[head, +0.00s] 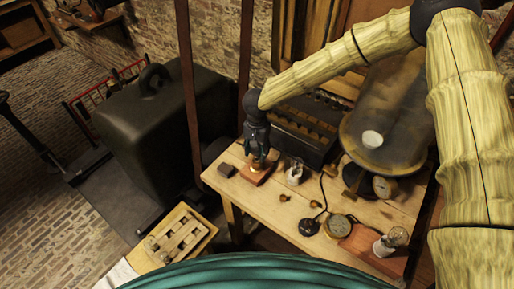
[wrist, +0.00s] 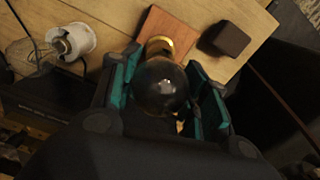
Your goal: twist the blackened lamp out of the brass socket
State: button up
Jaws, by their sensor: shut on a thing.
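The blackened lamp (wrist: 161,88) is a dark, glossy round bulb in the wrist view, between my gripper's teal-lined fingers. The brass socket (wrist: 159,46) shows as a gold ring right at the lamp's end, on a reddish wooden block (wrist: 176,26). I cannot tell whether the lamp is still seated in the socket. My gripper (head: 258,158) is shut on the lamp, pointing down over the wooden block (head: 258,175) at the table's left end. In the head view my gripper hides the lamp and socket.
A clear bulb in a white holder (wrist: 75,40) lies beside the block; the white holder shows in the head view (head: 294,174). A small dark block (head: 226,170) is to the left. A dark slotted box (head: 303,130) and a large glass jar (head: 385,125) stand behind on the wooden table (head: 270,215).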

jog(key=shift+r+n+p, duration=0.1)
jog(key=shift+n+p, duration=1.25)
jog(key=shift+n, duration=0.05)
jog(key=shift+n+p, duration=0.35)
jog(key=shift+n, duration=0.25)
jog(key=n, duration=0.3)
jog(key=shift+n, duration=0.4)
jog(key=shift+n, duration=0.3)
jog(key=n, duration=0.4)
jog(key=shift+n, duration=0.4)
jog(key=shift+r, duration=1.25)
jog(key=shift+r, duration=2.35)
